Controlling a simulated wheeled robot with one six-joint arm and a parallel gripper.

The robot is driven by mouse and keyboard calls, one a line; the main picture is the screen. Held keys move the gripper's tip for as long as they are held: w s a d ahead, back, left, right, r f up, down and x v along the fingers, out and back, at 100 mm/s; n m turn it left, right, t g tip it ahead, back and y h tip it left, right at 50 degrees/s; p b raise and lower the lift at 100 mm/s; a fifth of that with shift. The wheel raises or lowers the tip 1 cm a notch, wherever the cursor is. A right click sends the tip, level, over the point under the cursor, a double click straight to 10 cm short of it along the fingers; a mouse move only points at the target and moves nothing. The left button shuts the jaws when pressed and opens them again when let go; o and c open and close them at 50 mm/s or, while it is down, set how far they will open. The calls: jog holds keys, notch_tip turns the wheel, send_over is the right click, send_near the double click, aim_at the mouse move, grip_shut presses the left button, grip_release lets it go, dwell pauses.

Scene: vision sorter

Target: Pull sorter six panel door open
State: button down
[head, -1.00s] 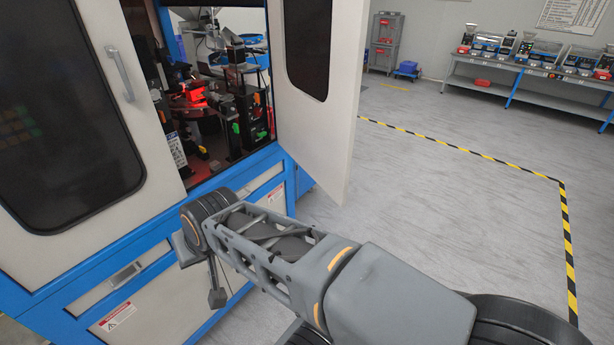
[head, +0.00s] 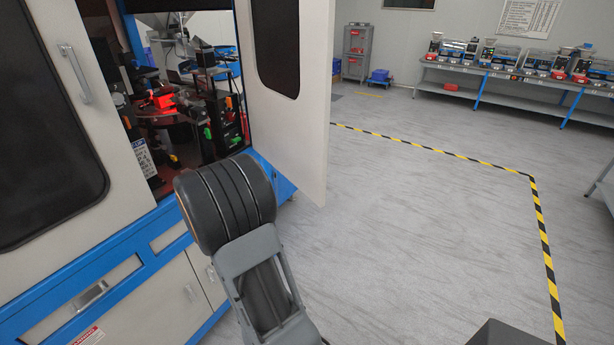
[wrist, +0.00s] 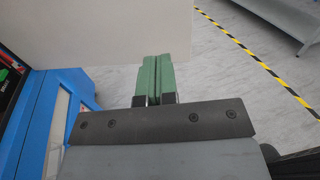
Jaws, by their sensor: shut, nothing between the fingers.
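The sorter (head: 160,240) is a white and blue cabinet on the left in the head view. Its right panel door (head: 290,110), white with a dark window, stands swung open, and the machinery (head: 180,110) inside shows. The left door (head: 45,110), with a silver handle (head: 74,73), is closed. In the wrist view my gripper (wrist: 159,60) shows green fingers pressed together, with nothing between them. The open door's white panel (wrist: 90,35) fills the upper left there, close to the fingertips; I cannot tell if they touch. The head view hides my gripper behind my arm.
The grey floor right of the door is clear, with yellow-black tape (head: 535,210) marking an area. A bench (head: 500,75) with several machines stands along the back wall.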

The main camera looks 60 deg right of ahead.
jog(key=m+g, duration=0.1)
jog(key=p, duration=0.5)
send_near(315, 170)
jog(key=shift+m+g, duration=0.3)
jog(key=x, duration=0.5)
jog(key=shift+d+r, duration=0.1)
jog(key=shift+d, duration=0.25)
jog(key=shift+p+x, duration=0.5)
jog(key=shift+x, duration=0.5)
jog(key=shift+f, duration=0.2)
